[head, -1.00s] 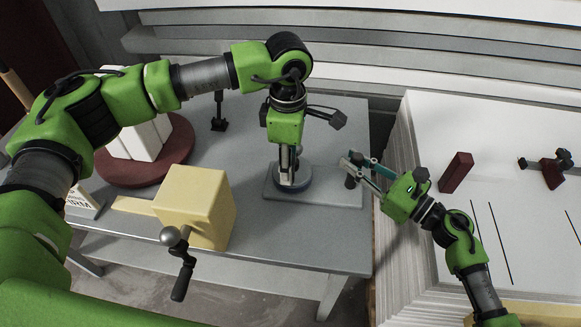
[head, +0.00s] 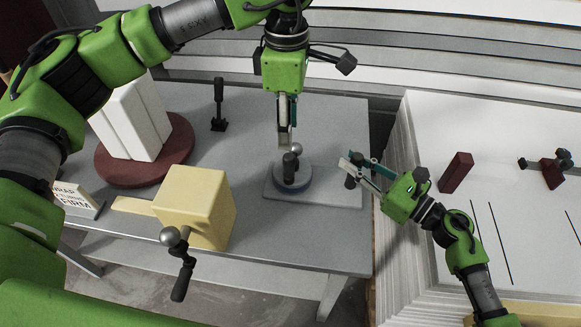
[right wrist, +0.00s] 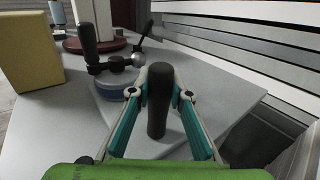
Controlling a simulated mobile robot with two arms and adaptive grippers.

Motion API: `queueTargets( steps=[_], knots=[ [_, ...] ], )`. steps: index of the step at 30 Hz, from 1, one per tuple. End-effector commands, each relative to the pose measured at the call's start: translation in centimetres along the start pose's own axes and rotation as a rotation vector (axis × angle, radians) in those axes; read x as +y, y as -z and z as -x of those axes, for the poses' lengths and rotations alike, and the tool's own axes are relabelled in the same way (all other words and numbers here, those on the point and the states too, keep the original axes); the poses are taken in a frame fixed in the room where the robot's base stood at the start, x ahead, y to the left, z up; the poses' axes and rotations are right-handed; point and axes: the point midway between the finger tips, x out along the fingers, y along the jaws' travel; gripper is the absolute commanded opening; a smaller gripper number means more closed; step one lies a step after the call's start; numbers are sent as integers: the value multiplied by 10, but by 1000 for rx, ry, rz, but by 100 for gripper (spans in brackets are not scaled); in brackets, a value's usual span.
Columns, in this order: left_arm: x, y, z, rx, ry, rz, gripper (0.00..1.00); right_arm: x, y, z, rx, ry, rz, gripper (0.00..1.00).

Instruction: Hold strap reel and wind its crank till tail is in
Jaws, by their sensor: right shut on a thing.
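The strap reel (head: 293,184) is a round blue-grey disc on a flat grey plate (head: 325,196) on the bench. Its crank has a silver ball and a black upright grip; it also shows in the right wrist view (right wrist: 88,40). My left gripper (head: 285,146) points down just above the crank, apart from the disc; its jaw gap is seen edge-on. My right gripper (head: 353,166) is shut around a black upright post (right wrist: 159,100) at the plate's right end. No strap tail can be made out.
A yellow block (head: 195,205) with a ball-ended crank (head: 180,265) stands at the front left. White boards stand on a dark red turntable (head: 140,175). A black upright lever (head: 218,105) is behind. A white board stack (head: 440,110) lies to the right.

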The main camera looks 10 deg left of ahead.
Motion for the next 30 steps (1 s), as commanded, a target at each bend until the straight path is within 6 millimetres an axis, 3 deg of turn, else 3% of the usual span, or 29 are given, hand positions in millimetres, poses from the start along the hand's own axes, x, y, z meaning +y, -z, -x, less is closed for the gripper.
queueTargets(
  steps=[11, 12, 13, 14, 24, 30],
  knots=[
    [0, 0, 8, 0, 0, 0, 37, -2, 1, 1, 2, 4, 0, 0],
    [0, 0, 8, 0, 0, 0, 37, -2, 1, 1, 2, 4, 0, 29],
    [0, 0, 8, 0, 0, 0, 37, -2, 1, 1, 2, 4, 0, 36],
    [0, 0, 8, 0, 0, 0, 37, -1, 1, 1, 2, 4, 0, 38],
    [0, 0, 8, 0, 0, 0, 37, 0, 0, 2, 0, 1, 0, 38],
    [0, 0, 8, 0, 0, 0, 37, 0, 1, 26, 3, 2, -1, 38]
  ],
)
